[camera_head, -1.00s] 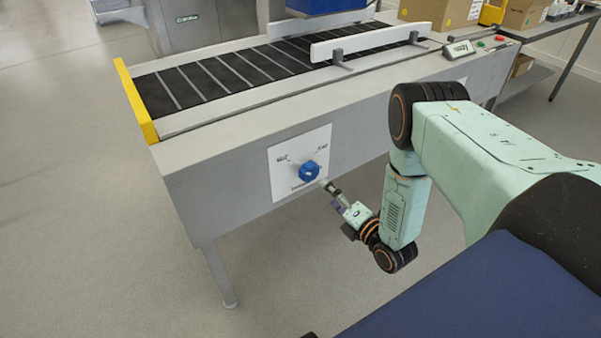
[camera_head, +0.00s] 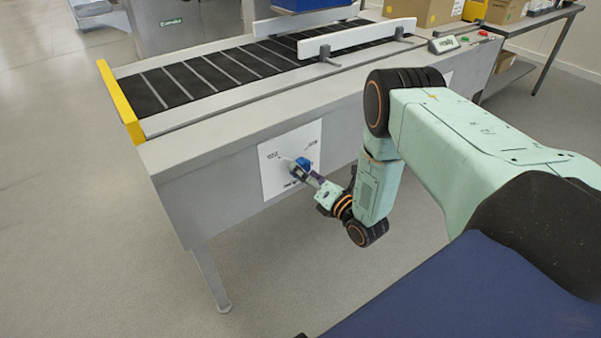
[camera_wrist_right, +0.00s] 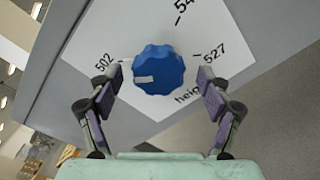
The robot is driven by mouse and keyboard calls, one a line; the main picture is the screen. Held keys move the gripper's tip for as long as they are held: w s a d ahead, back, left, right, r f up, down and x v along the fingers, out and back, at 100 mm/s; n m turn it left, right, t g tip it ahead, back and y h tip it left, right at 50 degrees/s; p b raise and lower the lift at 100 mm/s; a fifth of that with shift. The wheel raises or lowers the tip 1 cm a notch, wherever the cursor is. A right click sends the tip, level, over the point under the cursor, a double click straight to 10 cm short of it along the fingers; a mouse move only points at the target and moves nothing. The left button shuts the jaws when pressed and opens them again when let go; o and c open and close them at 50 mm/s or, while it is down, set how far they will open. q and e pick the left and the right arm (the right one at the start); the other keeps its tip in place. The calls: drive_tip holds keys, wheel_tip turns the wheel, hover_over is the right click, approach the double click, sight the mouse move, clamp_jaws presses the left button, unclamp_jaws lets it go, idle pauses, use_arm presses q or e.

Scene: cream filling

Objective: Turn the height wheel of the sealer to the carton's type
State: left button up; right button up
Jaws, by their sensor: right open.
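The blue height wheel (camera_head: 303,163) sits on a white plate (camera_head: 275,178) on the side of the grey sealer (camera_head: 215,165). In the right wrist view the wheel (camera_wrist_right: 159,70) is round and ribbed, with a white pointer mark facing left, near the printed 502. The plate (camera_wrist_right: 225,40) also reads 527 at right and a partly cut-off number starting with 54 at top. My right gripper (camera_wrist_right: 159,84) is open, with one finger on each side of the wheel and gaps visible between. In the head view this gripper (camera_head: 308,176) partly hides the wheel. My left gripper is not in view.
The conveyor (camera_head: 190,78) on top has a yellow end plate (camera_head: 120,102) and a white guide rail (camera_head: 350,38). A small control panel (camera_head: 445,45) and cardboard boxes (camera_head: 425,10) are at the back right. The floor at left is clear.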

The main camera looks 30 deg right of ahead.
drive_tip(key=shift+w+a, duration=0.2)
drive_tip(key=shift+w, duration=0.9)
drive_tip(key=c, duration=1.2)
